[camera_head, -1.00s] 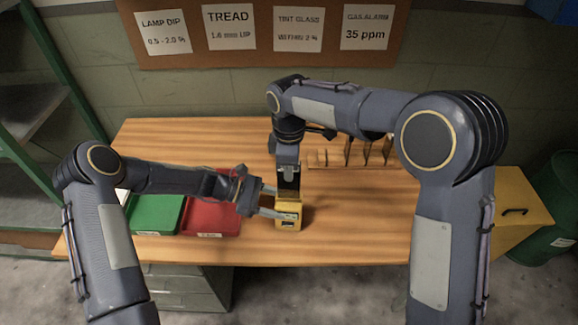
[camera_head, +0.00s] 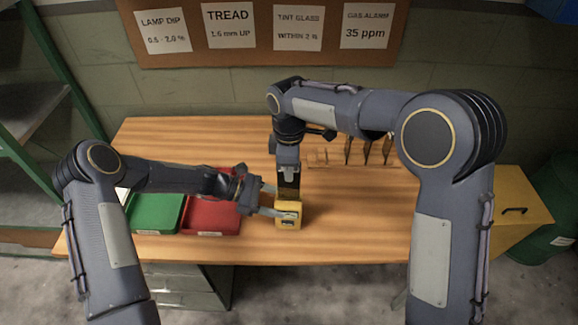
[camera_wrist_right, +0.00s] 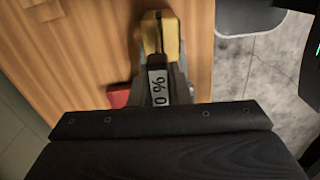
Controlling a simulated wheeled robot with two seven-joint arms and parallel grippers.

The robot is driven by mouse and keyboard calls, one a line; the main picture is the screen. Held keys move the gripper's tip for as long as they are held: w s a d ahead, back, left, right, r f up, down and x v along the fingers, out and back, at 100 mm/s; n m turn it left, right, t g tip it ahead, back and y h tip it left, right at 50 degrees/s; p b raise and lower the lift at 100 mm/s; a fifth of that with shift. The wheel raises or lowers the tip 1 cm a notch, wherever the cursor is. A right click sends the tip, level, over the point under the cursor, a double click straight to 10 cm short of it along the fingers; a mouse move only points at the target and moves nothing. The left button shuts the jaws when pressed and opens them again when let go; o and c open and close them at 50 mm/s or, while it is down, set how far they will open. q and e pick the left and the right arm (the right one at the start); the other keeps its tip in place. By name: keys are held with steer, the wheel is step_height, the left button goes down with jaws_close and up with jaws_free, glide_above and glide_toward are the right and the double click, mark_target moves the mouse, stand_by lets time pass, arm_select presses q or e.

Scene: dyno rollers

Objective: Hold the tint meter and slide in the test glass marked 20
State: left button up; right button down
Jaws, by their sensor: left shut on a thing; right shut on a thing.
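The yellow tint meter (camera_head: 289,219) stands upright near the front middle of the table. My left gripper (camera_head: 276,201) is shut on it from the left. My right gripper (camera_head: 289,176) points down from above and is shut on a dark test glass (camera_head: 289,190). The glass's lower end meets the meter's top; I cannot tell how deep it sits in the slot. In the right wrist view the glass carries a white label (camera_wrist_right: 158,87) reading "0 %", partly hidden by the fingers. The meter (camera_wrist_right: 160,30) shows just beyond it.
A wooden rack (camera_head: 322,160) with several dark glasses (camera_head: 367,149) stands behind, partly hidden by my right arm. A green tray (camera_head: 155,213) and a red tray (camera_head: 212,217) lie left of the meter. The table (camera_head: 350,225) is clear to the meter's right.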

mark_target(289, 198)
steer(key=shift+f, duration=0.4)
steer(key=shift+f, duration=0.5)
steer(key=shift+f, duration=0.15)
stand_by(0.6)
steer(key=shift+f, duration=1.35)
steer(key=shift+f, duration=0.4)
steer(key=shift+f, duration=1)
steer(key=shift+f, duration=0.6)
steer(key=c, duration=1.3)
jaws_free()
